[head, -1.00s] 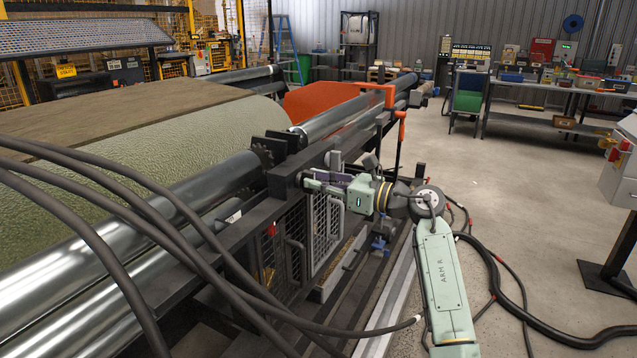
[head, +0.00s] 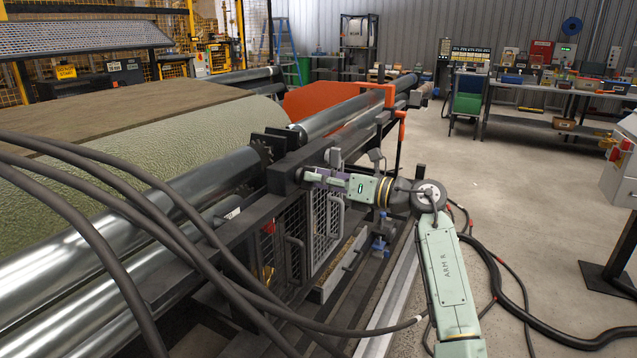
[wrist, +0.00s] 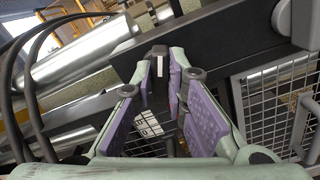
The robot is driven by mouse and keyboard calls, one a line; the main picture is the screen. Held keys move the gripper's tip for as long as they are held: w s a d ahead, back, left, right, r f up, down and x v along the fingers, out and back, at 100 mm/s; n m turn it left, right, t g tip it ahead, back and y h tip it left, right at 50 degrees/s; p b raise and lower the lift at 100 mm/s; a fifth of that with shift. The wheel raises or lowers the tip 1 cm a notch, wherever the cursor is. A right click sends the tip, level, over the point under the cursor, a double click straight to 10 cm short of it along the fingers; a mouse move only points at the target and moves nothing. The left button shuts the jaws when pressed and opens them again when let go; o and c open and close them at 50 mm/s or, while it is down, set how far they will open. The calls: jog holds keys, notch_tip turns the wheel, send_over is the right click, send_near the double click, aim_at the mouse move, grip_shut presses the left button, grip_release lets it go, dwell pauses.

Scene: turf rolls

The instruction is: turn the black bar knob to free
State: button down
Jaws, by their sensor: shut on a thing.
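The black bar knob (wrist: 159,52) shows in the wrist view between the tips of my gripper's purple-padded fingers, with a white line on its face. My gripper (wrist: 160,72) is shut on it. The white line runs nearly upright in the wrist view. A white label plate (wrist: 148,124) with small dark markings shows below, partly between the fingers; I cannot read it. In the head view my gripper (head: 306,175) reaches left to the end of the machine's dark frame, and the knob is hidden there.
The dark frame beam (head: 283,180) and steel rollers (head: 190,196) lie beside my gripper. A wire mesh guard (head: 325,222) stands below it. Thick black hoses (head: 125,205) cross the left foreground. Open concrete floor (head: 530,190) lies to the right.

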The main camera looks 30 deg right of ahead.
jog(key=shift+w+d+f+m+p, duration=0.1)
jog(key=shift+m+p, duration=0.4)
jog(key=shift+m, duration=2.8)
jog(key=shift+d+f+m+p, duration=0.1)
jog(key=shift+m+p, duration=0.4)
jog(key=shift+m, duration=2.8)
jog(key=c, duration=1.6)
grip_release()
jog(key=v, duration=1.2)
